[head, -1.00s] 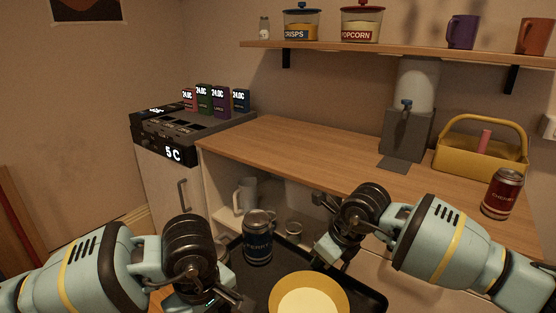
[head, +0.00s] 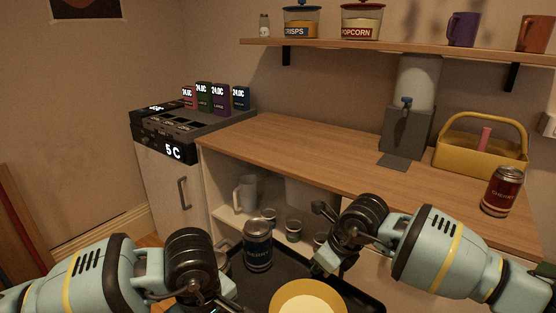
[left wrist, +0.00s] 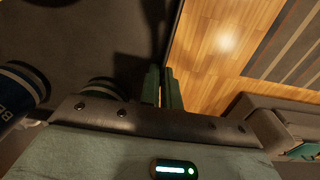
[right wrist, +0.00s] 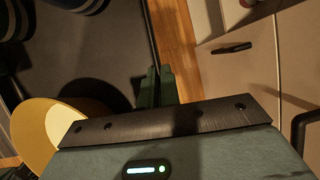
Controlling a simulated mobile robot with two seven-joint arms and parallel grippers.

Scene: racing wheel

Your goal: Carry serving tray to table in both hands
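The dark serving tray (head: 290,264) is held in front of the counter, with its near part below the frame. A dark blue can (head: 257,245) stands on it, with a yellow bowl or plate (head: 307,300) nearer me. My left gripper (head: 229,292) is at the tray's left side; its fingers (left wrist: 166,88) close over the thin rim in the left wrist view. My right gripper (head: 328,262) is at the right side; its fingers (right wrist: 157,87) close over the rim in the right wrist view. The table is not clearly identifiable.
The wooden counter (head: 300,150) holds a yellow basket (head: 480,150), a red can (head: 502,191) and a dispenser (head: 405,130). Beneath it, an open shelf holds a pitcher (head: 246,194) and small glasses (head: 293,229). Floor (left wrist: 215,50) shows beside the tray in the left wrist view.

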